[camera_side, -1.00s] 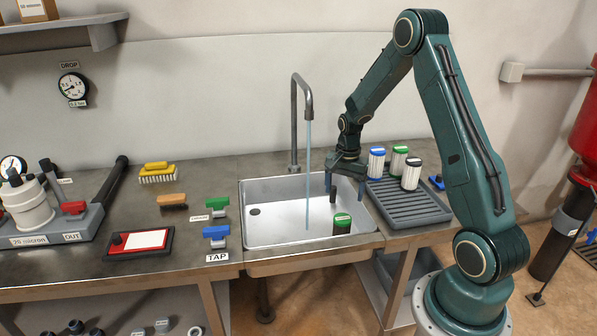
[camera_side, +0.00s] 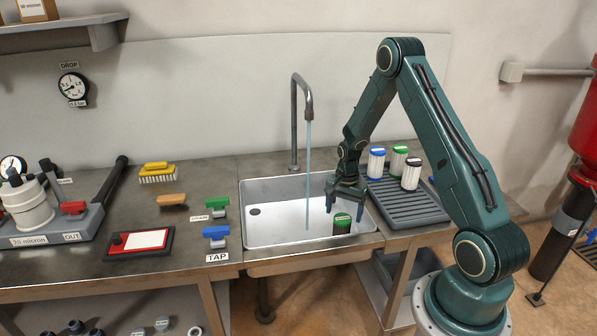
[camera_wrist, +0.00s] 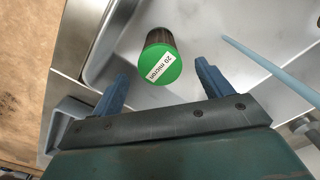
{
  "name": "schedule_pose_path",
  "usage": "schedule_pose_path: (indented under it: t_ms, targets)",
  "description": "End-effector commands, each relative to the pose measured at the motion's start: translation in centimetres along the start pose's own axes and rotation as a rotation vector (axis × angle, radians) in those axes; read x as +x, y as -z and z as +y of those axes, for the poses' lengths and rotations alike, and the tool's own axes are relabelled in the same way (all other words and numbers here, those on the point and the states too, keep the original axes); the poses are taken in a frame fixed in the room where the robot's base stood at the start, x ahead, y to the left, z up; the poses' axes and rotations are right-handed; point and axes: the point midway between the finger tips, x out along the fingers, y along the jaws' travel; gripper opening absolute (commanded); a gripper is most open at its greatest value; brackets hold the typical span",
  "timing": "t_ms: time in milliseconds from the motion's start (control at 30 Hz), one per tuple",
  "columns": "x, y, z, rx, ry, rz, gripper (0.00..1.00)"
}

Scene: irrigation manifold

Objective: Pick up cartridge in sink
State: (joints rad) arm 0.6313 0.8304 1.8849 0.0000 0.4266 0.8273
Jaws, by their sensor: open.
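The cartridge (camera_side: 342,224) stands in the sink (camera_side: 262,228) near its front right. It has a green cap and a dark body. In the wrist view the cartridge (camera_wrist: 160,64) shows its green top with a white label reading "20 micron", ahead of and between my fingers. My gripper (camera_side: 345,206) is open and empty over the right side of the sink, close above and behind the cartridge. Its two blue fingers (camera_wrist: 160,88) are spread apart in the wrist view and appear apart from the cartridge.
Water runs from the faucet (camera_side: 309,115) into the sink, left of my gripper. A ribbed grey tray (camera_side: 408,208) at the right holds several cartridges with blue, green and black caps. Green and blue handles (camera_side: 216,232) sit left of the sink.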

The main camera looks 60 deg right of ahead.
Motion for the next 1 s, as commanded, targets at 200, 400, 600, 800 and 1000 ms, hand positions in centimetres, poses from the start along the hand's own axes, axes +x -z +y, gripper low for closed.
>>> schedule_pose_path:
  t_ms: [200, 400, 600, 800, 1000]
  targets:
    - [1.6, 0.0, 0.0, 0.000, 0.000, 0.000, 0.78]
    - [1.7, 0.0, 0.0, 0.000, 0.000, 0.000, 0.78]
    - [2.5, -0.1, 0.0, 0.000, -0.001, -0.001, 0.78]
    - [4.6, -0.1, 0.0, 0.000, -0.001, -0.001, 0.78]
    - [6.4, -0.1, 0.0, 0.000, 0.000, -0.001, 0.78]
